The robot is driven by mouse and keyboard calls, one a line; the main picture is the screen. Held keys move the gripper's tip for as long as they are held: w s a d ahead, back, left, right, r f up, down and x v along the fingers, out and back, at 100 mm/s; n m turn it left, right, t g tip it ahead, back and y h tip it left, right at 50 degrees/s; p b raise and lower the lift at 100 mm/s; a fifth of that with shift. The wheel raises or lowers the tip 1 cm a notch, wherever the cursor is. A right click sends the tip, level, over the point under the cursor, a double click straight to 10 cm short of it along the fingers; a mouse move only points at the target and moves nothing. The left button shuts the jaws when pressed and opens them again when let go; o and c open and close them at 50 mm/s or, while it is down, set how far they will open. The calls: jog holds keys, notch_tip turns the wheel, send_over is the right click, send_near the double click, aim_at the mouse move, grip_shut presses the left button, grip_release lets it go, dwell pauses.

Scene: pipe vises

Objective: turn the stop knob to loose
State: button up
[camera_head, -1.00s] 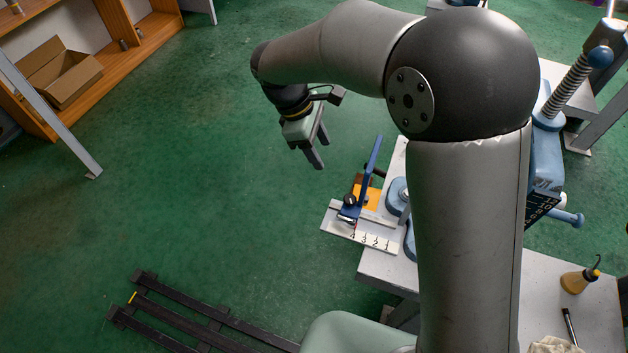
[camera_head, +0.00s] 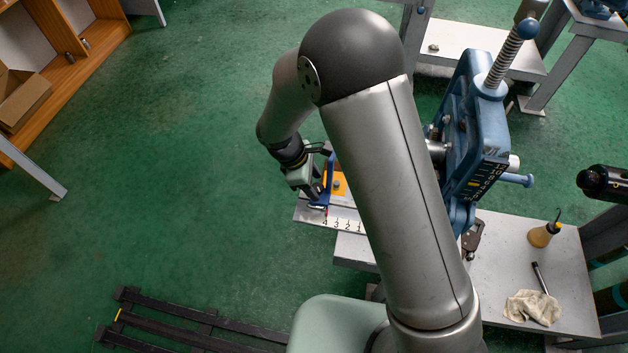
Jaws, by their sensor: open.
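My gripper (camera_head: 314,194) is open and hangs at the left end of the pipe stop, close beside its upright blue lever (camera_head: 328,178). The stop sits on a pale plate (camera_head: 303,213) with a numbered scale (camera_head: 341,225). An orange plate (camera_head: 341,189) lies just right of the lever. I cannot clearly see the stop knob; the gripper and lever crowd that spot. Whether the fingers touch the knob cannot be told.
A blue pipe vise (camera_head: 481,140) with a spring-wrapped screw stands right of my arm. A grey bench (camera_head: 500,268) holds a yellow bottle (camera_head: 543,235), a dark pen-like tool (camera_head: 540,278) and a cloth (camera_head: 532,307).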

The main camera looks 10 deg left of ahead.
jog(key=shift+d+f, duration=0.1)
jog(key=shift+f, duration=0.15)
jog(key=c, duration=1)
jog(key=shift+o, duration=0.2)
jog(key=shift+n, duration=0.3)
jog(key=n+b, duration=0.1)
jog(key=n+t+b, duration=0.1)
jog(key=n, duration=0.1)
jog(key=shift+s+d+n+t+y, duration=0.1)
jog(key=shift+s+n+t+y, duration=0.1)
jog(key=shift+n+t+y, duration=0.1)
jog(key=n+t+y+b, duration=0.1)
jog(key=n+b, duration=0.1)
jog(key=n, duration=0.2)
jog(key=shift+s+d+n, duration=0.1)
jog(key=shift+n, duration=0.2)
